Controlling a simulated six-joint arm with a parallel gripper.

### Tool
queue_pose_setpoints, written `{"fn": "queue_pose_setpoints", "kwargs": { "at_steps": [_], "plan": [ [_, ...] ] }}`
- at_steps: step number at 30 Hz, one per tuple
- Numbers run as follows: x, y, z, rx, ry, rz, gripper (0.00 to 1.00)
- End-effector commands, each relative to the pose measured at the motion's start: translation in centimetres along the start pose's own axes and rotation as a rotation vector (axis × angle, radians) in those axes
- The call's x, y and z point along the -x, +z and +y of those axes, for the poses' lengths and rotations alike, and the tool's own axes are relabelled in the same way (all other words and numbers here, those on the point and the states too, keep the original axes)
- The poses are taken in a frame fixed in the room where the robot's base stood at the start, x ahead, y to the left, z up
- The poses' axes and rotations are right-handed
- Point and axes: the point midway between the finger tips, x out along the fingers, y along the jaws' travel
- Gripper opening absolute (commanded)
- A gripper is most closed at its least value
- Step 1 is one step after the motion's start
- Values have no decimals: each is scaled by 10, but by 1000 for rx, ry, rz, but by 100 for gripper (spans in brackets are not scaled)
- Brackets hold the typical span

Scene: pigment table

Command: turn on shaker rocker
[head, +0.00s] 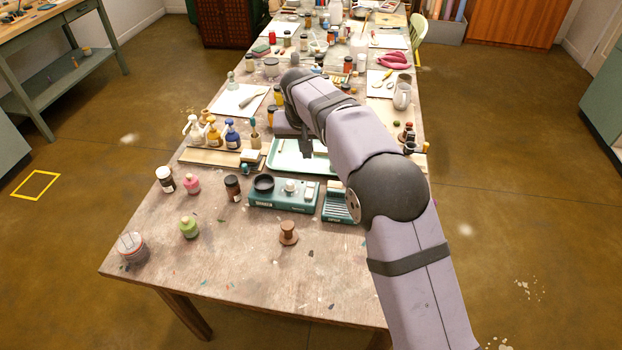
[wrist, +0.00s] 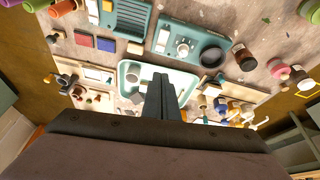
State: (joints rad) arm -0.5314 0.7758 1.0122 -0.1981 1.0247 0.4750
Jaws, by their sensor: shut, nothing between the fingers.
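The shaker (head: 268,207) is a teal box near the middle of the table in the head view, with a dark round cup holder on its left and a pale knob in its middle. It also shows in the upper part of the wrist view (wrist: 196,60). A small pale rectangular piece (wrist: 163,37) at its end beside the knob looks like the rocker; its position, on or off, is too small to tell. My gripper (head: 306,155) points down over the pale green tray, behind the shaker and apart from it. In the wrist view its fingers (wrist: 160,77) are together and empty.
The tray (head: 262,164) lies just behind the shaker. A second teal unit with a ribbed top (head: 336,207) stands to its right. The front table area is mostly clear.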

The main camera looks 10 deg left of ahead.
Motion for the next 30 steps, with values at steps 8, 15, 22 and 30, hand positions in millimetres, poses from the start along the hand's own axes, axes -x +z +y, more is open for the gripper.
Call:
{"fn": "queue_pose_setpoints", "kwargs": {
  "at_steps": [8, 15, 22, 30],
  "plan": [
    [-2, 9, 4, -126, 19, -31, 0],
    [-2, 9, 4, -130, 19, -31, 0],
    [-6, 9, 4, -129, 20, -32, 0],
    [-33, 10, 5, -128, 21, -34, 0]
  ]
}}
